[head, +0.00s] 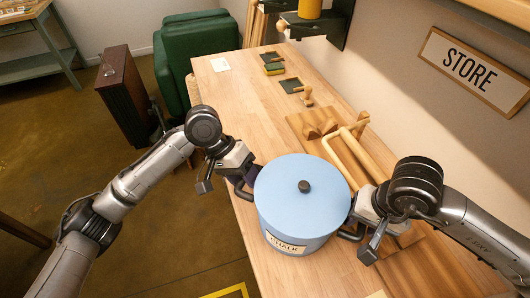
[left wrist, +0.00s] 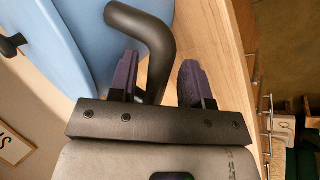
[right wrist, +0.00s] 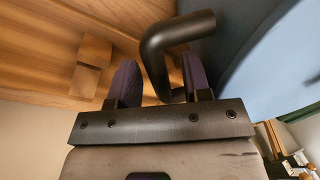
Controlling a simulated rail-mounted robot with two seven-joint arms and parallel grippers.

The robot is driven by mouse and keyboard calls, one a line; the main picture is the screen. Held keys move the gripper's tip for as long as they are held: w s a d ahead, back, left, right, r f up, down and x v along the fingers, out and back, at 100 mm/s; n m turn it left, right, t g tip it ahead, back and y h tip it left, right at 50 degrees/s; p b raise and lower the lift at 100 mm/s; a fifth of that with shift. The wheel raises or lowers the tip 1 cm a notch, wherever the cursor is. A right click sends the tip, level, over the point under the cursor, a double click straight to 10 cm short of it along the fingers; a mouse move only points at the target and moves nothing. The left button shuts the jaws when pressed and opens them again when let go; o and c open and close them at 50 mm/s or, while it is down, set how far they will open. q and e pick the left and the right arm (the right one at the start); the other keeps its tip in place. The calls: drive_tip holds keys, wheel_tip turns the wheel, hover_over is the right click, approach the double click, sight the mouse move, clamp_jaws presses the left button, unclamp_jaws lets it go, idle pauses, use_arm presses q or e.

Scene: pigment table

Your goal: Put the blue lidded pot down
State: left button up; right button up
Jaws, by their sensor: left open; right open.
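The blue lidded pot (head: 290,222) has a light blue lid with a dark knob, a CHALK label and a dark handle on each side. It appears upright at the table (head: 235,105); whether its base touches the wood is hard to tell. My left gripper (head: 240,182) is at the left handle; in the left wrist view its open fingers (left wrist: 158,82) stand either side of the dark handle (left wrist: 150,45). My right gripper (head: 358,225) is at the right handle; in the right wrist view its open fingers (right wrist: 158,82) stand either side of that handle (right wrist: 165,50).
Wooden blocks (head: 318,128) and a wooden rack (head: 350,155) stand behind the pot on the right. The table's left edge runs close to the pot. A green armchair (head: 197,50) stands beyond.

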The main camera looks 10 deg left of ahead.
use_arm(q)
drive_tip(key=shift+f, duration=0.35)
use_arm(e)
drive_tip(key=shift+s+a+f, duration=0.15)
drive_tip(key=shift+f, duration=0.35)
drive_tip(key=shift+s+a+f, duration=0.1)
drive_tip(key=shift+s+f, duration=0.05)
drive_tip(key=shift+f, duration=0.3)
drive_tip(key=r, duration=0.7)
drive_tip(key=shift+d+r, duration=0.1)
drive_tip(key=shift+d, duration=0.2)
use_arm(q)
drive_tip(key=v, duration=0.8)
drive_tip(key=shift+r+p, duration=0.3)
drive_tip(key=shift+r, duration=0.05)
use_arm(e)
drive_tip(key=r, duration=0.1)
drive_tip(key=d+r, duration=0.1)
drive_tip(key=shift+r, duration=0.3)
drive_tip(key=shift+d, duration=0.1)
use_arm(q)
drive_tip(key=shift+r, duration=0.1)
